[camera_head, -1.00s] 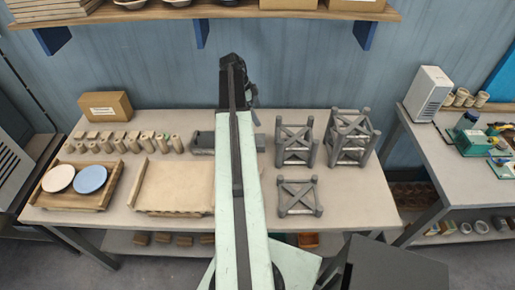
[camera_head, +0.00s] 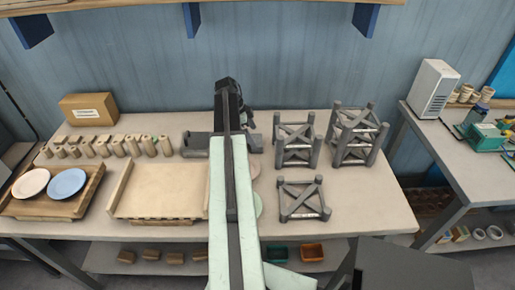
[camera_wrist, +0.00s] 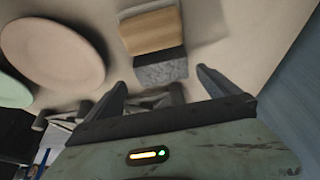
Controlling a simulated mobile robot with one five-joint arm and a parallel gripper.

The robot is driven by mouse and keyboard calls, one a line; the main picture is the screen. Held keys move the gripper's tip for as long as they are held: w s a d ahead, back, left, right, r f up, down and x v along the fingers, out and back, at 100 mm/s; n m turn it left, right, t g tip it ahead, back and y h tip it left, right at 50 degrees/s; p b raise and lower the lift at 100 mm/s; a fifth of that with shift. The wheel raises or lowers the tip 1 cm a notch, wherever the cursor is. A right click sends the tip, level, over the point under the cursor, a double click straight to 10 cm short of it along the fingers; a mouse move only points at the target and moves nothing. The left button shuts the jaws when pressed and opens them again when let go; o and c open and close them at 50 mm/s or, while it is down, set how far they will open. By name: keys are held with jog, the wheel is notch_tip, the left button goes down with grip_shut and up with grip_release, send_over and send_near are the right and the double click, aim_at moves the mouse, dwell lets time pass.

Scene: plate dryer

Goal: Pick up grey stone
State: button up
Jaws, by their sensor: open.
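A grey, rough-textured block face (camera_wrist: 160,70), which looks like the grey stone, shows in the wrist view. It adjoins a light wooden block (camera_wrist: 151,31); I cannot tell whether they are joined. My gripper (camera_wrist: 161,78) is open and empty, with one finger to each side of the stone in the picture. I cannot tell how far the fingers are from it. In the head view my arm covers the middle of the table, and I cannot make out the stone there. A dark grey block-like thing (camera_head: 194,145) shows left of my arm.
A pink plate (camera_wrist: 52,52) and a green plate (camera_wrist: 10,90) lie left in the wrist view. Grey lattice frames (camera_head: 303,200) stand right of my arm. A wooden tray (camera_head: 160,190), several small cylinders and a cardboard box (camera_head: 88,108) are to the left.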

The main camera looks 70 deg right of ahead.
aim_at(257, 140)
jog(key=b+x, duration=0.5)
jog(key=shift+d+f, duration=0.2)
jog(key=shift+r, duration=0.2)
jog(key=c, duration=1.6)
